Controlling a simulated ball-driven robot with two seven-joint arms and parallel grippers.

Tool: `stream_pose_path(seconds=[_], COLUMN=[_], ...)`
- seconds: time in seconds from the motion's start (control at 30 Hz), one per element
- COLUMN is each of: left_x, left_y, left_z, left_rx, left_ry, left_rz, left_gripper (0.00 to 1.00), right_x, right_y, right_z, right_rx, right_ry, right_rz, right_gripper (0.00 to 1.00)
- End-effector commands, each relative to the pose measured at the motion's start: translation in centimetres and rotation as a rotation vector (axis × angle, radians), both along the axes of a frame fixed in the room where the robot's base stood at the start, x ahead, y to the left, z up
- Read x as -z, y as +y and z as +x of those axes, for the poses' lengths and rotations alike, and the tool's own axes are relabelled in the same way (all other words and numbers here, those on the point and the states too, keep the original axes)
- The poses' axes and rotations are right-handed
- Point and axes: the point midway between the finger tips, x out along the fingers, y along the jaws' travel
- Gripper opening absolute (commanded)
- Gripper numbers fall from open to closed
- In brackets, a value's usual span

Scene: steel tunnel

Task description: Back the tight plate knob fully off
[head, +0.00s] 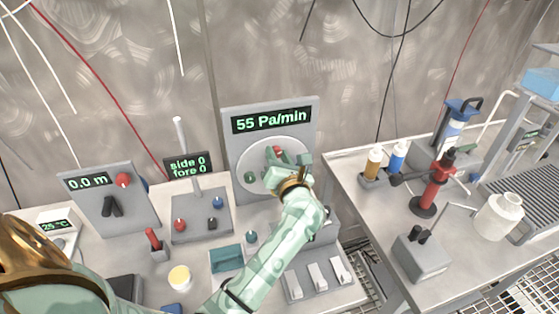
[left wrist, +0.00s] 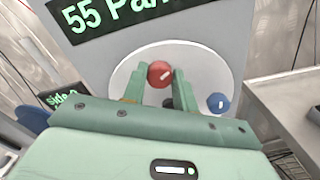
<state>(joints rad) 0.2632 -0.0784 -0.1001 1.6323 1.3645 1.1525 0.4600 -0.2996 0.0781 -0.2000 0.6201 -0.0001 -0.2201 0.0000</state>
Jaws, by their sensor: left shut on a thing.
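The round white plate (head: 247,160) is on an upright grey panel (head: 236,128) whose display reads "55 Pa/min". A red knob (left wrist: 160,73) with a pale mark sits on the plate; only a little of it shows in the head view (head: 276,149). My left gripper (left wrist: 172,80) is shut on the red knob, one finger on each side. In the head view my left gripper (head: 280,158) covers part of the plate. A green knob (head: 250,178) is at the plate's lower left. A blue knob (left wrist: 218,103) is at its right. My right gripper is not in view.
A lever panel reading "side 0 fore 0" (head: 187,166) and a "0.0 m" panel (head: 85,182) stand to the left. White switches (head: 315,274) lie in front. A right-hand bench holds bottles, a red stand (head: 432,190) and a white jug (head: 498,214).

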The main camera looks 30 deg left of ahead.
Motion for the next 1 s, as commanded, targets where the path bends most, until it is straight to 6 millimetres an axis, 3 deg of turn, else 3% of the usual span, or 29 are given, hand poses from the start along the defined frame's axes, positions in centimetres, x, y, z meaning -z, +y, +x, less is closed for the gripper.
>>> stream_pose_path(seconds=[1.0], left_x=[0.6], left_y=[0.1], left_z=[-0.1], left_rx=[-0.001], left_ry=[-0.693], left_rz=[-0.598], left_gripper=[0.06], right_x=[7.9], right_y=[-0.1], right_z=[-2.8], right_rx=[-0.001], right_ry=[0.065], right_rz=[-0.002], right_gripper=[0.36])
